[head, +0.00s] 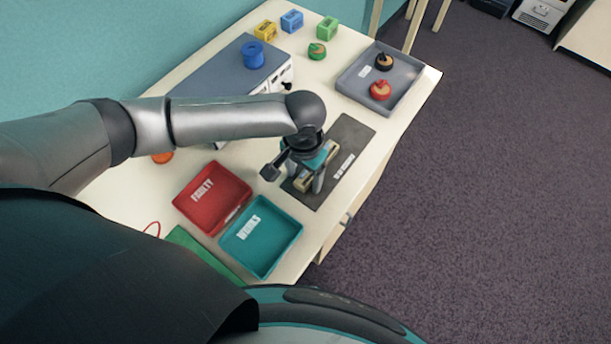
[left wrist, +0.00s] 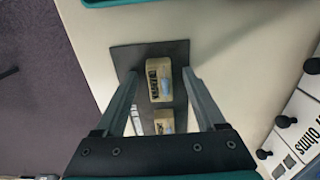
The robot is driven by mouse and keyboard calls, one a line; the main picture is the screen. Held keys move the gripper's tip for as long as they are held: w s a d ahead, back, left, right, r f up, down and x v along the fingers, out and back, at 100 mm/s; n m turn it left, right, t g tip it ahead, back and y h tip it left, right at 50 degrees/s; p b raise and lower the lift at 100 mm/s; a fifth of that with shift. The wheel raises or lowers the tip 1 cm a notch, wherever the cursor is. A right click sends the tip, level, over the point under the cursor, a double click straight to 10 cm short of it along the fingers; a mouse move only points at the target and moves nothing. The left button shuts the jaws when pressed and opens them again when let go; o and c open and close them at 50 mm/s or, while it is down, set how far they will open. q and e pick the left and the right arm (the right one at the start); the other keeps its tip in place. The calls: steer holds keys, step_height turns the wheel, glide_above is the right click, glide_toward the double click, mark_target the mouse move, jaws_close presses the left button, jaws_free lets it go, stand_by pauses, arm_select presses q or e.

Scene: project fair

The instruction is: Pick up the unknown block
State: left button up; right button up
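A tan block (left wrist: 159,80) with dark print and a pale blue spot lies on the dark mat (head: 349,135) in the left wrist view. A second, smaller-looking tan piece (left wrist: 164,120) shows closer to the gripper's palm. In the head view tan wood (head: 303,184) shows beside the fingers, partly hidden by them. My left gripper (head: 305,180) points down over the mat. In the left wrist view its fingers (left wrist: 160,73) are wide apart, one on each side of the printed block, with gaps. My right gripper is not in view.
A red FAULTY tray (head: 207,193) and a teal WORKS tray (head: 262,237) stand at the near side. A grey tray (head: 352,84) holds black and red round pieces. Blue, yellow and green blocks and a blue spool (head: 253,55) stand farther back. The table's right edge drops to carpet.

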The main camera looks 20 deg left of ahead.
arm_select(q)
steer(key=c, duration=0.7)
jaws_close()
steer(key=shift+r, duration=0.15)
